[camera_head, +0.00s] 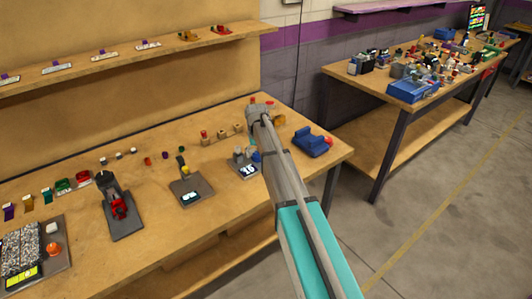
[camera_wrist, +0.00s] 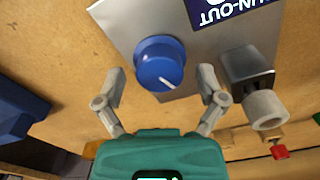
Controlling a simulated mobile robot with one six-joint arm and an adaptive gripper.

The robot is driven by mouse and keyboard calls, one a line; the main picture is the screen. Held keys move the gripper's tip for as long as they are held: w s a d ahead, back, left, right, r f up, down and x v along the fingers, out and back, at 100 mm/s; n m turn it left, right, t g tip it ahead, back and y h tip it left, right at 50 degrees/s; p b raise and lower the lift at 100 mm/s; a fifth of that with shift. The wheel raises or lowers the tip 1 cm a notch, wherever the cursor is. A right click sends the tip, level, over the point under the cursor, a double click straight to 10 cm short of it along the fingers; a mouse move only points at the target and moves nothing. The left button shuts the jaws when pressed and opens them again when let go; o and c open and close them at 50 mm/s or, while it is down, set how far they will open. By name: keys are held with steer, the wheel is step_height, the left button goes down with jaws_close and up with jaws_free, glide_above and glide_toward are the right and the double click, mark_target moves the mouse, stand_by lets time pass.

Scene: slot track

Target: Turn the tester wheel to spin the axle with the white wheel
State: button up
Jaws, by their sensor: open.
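The tester is a grey plate (camera_wrist: 215,45) with a dark blue "RUN-OUT" label (camera_wrist: 235,8), seen upside down in the wrist view. A round blue wheel (camera_wrist: 158,62) with a white mark stands on it. Beside it is a grey block (camera_wrist: 247,68) with a pale, white-grey wheel (camera_wrist: 266,109) at its end; any axle is hidden. My gripper (camera_wrist: 162,76) is open, one finger on each side of the blue wheel with visible gaps, holding nothing. In the head view, the tester (camera_head: 247,170) lies near the bench's right end, and my arm hides most of the gripper.
The wooden bench (camera_head: 150,220) also carries a grey plate with a yellow part (camera_head: 186,188), a black-and-red device (camera_head: 117,205) and a blue holder (camera_head: 312,142) at the right. Small spools (camera_head: 222,135) stand behind the tester. A shelf (camera_head: 120,60) runs above.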

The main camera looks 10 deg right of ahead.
mark_target(257, 154)
steer(key=n, duration=1)
steer(key=shift+s+a+n, duration=0.1)
steer(key=shift+n, duration=0.3)
steer(key=n, duration=0.5)
steer(key=shift+n, duration=0.3)
steer(key=n, duration=0.5)
steer(key=shift+s, duration=0.1)
steer(key=shift+r+p, duration=0.3)
step_height(257, 154, up, 14)
steer(key=p, duration=1.4)
steer(key=s+m, duration=1.2)
steer(key=s, duration=0.5)
steer(key=shift+a, duration=0.15)
steer(key=shift+s+f, duration=0.1)
steer(key=shift+s, duration=0.1)
